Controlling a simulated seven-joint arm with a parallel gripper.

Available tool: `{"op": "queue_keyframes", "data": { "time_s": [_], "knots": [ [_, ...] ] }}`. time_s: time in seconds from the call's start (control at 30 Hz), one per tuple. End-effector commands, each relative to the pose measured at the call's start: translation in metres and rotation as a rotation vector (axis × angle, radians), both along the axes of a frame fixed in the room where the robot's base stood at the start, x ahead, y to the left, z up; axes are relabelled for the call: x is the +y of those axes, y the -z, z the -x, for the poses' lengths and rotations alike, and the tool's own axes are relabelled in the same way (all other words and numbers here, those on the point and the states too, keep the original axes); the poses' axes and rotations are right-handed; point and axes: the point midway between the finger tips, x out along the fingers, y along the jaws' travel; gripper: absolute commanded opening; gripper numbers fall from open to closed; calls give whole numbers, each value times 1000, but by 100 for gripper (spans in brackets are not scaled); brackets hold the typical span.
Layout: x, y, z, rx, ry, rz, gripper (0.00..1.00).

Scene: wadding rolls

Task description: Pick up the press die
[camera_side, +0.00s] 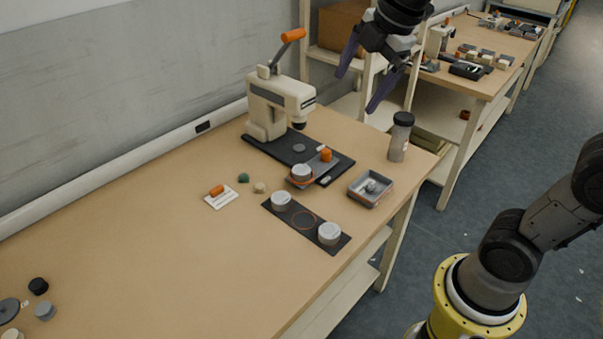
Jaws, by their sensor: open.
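I cannot tell for sure which piece is the press die. Pale grey cylinders stand upright on the dark mat (318,232): one at its left end (281,200), one at its right end (329,233). A similar cylinder (300,172) sits at the front of the press's black base, beside a small orange cylinder (326,155). The cream hand press (270,103) has an orange-tipped lever. My gripper (354,94) is open and empty, high above the table, right of the press.
A square metal tray (357,194) holding a grey piece and a dark-capped bottle (400,137) stand near the right edge. A white card (221,197) with an orange roll and two small wads lie left. The table's (170,260) middle left is clear.

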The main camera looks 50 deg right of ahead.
Motion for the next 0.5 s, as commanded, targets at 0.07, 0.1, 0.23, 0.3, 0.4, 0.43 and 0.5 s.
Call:
{"op": "queue_keyframes", "data": {
  "time_s": [0.07, 0.1, 0.23, 0.3, 0.4, 0.43, 0.5],
  "knots": [
    [-5, 9, -35, 46, -103, 41, 99],
    [-7, 15, -51, 67, -151, 59, 99],
    [-16, 41, -99, 135, -284, 98, 99],
    [-21, 61, -123, 173, -333, 106, 99],
    [-28, 94, -149, 228, -365, 102, 99],
    [-30, 104, -156, 243, -364, 97, 99],
    [-34, 126, -166, 275, -358, 88, 99]
  ]
}}
